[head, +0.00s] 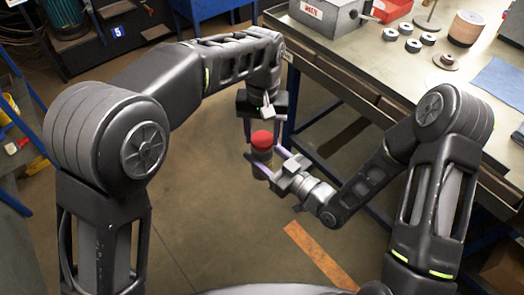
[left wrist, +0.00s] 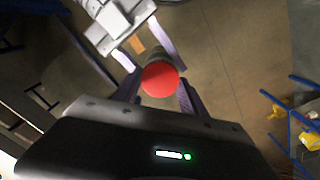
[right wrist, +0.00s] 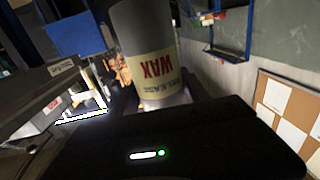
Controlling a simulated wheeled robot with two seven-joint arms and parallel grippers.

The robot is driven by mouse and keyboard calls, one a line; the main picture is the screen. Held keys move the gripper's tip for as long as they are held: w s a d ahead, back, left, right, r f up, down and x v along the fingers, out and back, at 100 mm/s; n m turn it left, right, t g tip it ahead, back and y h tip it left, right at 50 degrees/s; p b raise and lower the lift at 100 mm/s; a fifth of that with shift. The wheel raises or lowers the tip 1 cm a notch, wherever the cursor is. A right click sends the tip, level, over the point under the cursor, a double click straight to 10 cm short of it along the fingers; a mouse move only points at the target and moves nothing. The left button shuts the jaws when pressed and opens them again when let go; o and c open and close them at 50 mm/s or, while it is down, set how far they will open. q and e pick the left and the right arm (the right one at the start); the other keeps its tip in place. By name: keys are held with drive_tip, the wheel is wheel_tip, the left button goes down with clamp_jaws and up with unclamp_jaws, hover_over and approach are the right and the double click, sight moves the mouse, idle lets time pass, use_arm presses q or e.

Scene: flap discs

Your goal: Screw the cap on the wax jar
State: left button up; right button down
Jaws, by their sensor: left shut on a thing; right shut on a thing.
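The red cap (head: 262,139) sits directly over the wax jar (head: 262,157) in the head view; whether they touch or are threaded I cannot tell. My left gripper (head: 262,132) reaches down from above, shut on the cap. The cap also shows between its fingers in the left wrist view (left wrist: 160,79), with part of the jar (left wrist: 155,56) behind it. My right gripper (head: 265,164) comes from the right, shut on the jar. In the right wrist view the jar (right wrist: 150,65) is grey with a cream label whose red WAX lettering appears upside down; the cap is not visible there.
Both grippers are over open floor beside the workbench (head: 345,75). On the bench are a grey metal box (head: 328,14), a red bin (head: 388,8), several small discs (head: 413,45), a tan cylinder (head: 466,28) and a blue cloth (head: 502,82).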

use_arm(q)
drive_tip(key=o, duration=1.6)
drive_tip(key=shift+r, duration=3.8)
drive_tip(key=w+a+f+n, duration=0.1)
drive_tip(key=w+a+f, duration=0.5)
drive_tip(key=a+f, duration=0.3)
drive_tip(key=s+a+f+h, duration=0.1)
drive_tip(key=s+f, duration=0.2)
drive_tip(key=f, duration=0.6)
drive_tip(key=s+a+f+h, duration=0.15)
drive_tip(key=s+f, duration=0.25)
drive_tip(key=f, duration=0.5)
drive_tip(key=s+f+n, duration=0.1)
drive_tip(key=s+f, duration=0.3)
drive_tip(key=s, duration=0.3)
drive_tip(key=s+f+n+h, duration=0.1)
drive_tip(key=s+f, duration=0.3)
drive_tip(key=s, duration=0.3)
drive_tip(key=s+f+n, duration=0.1)
drive_tip(key=s+f, duration=0.3)
drive_tip(key=s, duration=0.3)
drive_tip(key=shift+s+a+f+t+h, duration=0.1)
drive_tip(key=shift+s+a+t+h, duration=0.05)
drive_tip(key=shift+t+h, duration=0.25)
